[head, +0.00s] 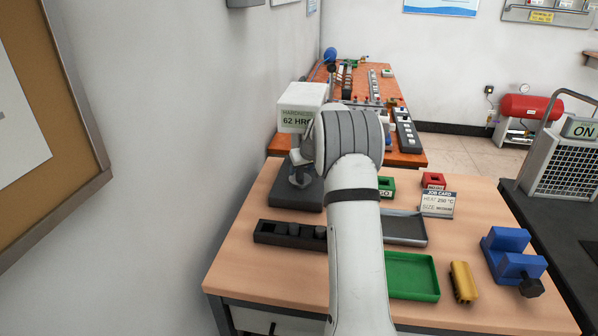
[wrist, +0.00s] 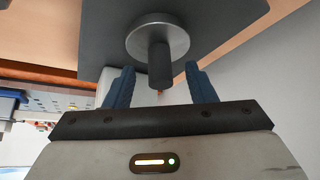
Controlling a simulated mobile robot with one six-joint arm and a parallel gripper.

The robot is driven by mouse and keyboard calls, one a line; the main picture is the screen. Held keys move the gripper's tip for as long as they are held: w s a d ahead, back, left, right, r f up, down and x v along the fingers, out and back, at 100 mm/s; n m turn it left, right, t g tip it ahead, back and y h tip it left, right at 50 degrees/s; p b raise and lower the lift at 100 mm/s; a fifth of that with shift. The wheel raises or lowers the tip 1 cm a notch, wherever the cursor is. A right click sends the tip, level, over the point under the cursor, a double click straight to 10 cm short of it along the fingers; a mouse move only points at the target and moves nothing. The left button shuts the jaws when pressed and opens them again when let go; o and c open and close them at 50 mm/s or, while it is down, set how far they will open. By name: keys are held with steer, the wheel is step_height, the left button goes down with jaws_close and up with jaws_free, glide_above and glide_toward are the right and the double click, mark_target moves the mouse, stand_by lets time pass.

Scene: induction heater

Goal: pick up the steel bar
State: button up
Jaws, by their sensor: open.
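The steel bar (wrist: 160,66) is a short dark cylinder in the wrist view. It stands on a round metal disc (wrist: 172,33) above a dark grey base plate (wrist: 95,30); this view appears upside down. My gripper (wrist: 159,68) is open, with one blue finger on each side of the bar and visible gaps between. In the head view my white arm hides the gripper fingers, and I cannot make out the bar. The hardness tester (head: 302,108), reading 62 HRC, stands just left of my wrist on its dark base (head: 292,194).
On the wooden table are a black rack (head: 265,231) with dark cylinders, a green tray (head: 431,276), a grey tray (head: 414,228), a yellow block (head: 463,282), a blue V-shaped fixture (head: 512,256) and a job card (head: 437,204). A wall is close on the left.

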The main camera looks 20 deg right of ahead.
steer(key=shift+x, duration=1.35)
steer(key=shift+c, duration=0.3)
jaws_close()
